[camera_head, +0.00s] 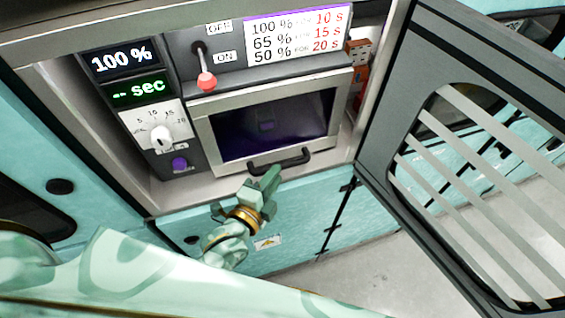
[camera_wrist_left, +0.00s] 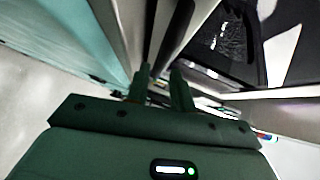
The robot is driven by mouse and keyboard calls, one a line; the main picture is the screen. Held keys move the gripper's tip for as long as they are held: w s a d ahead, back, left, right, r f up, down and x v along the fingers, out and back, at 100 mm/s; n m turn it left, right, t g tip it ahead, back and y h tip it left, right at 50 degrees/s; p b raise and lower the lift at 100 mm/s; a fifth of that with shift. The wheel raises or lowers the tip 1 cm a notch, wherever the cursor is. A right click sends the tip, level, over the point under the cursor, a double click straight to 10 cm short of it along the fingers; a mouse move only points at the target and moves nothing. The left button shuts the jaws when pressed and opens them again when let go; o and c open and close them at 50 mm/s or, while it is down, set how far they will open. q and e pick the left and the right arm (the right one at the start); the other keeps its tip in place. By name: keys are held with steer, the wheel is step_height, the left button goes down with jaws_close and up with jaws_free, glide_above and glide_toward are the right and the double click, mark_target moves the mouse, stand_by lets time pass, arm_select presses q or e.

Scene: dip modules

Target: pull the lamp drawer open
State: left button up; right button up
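The lamp drawer (camera_head: 204,131) has a grey frame and a dark, purple-tinted window. It sits below the sign, and a black bar handle (camera_head: 293,160) runs along its lower edge. I cannot tell whether its front stands slightly out. My left gripper (camera_head: 270,175) is at the handle's lower left, its fingertips overlapping it in the head view. In the left wrist view, the two green fingers (camera_wrist_left: 162,76) are slightly apart, with the dark handle bar (camera_wrist_left: 172,42) running toward the gap between them. Whether they grip it is unclear. My right gripper is not in view.
A grey slatted door (camera_head: 385,140) stands open at the right. Teal cabinet fronts (camera_head: 300,215) lie below, with open floor (camera_head: 385,255) at lower right.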

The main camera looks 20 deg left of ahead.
arm_select(q)
steer(key=shift+x, duration=2.25)
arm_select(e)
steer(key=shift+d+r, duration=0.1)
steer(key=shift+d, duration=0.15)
arm_select(q)
jaws_close()
steer(key=shift+s, duration=0.1)
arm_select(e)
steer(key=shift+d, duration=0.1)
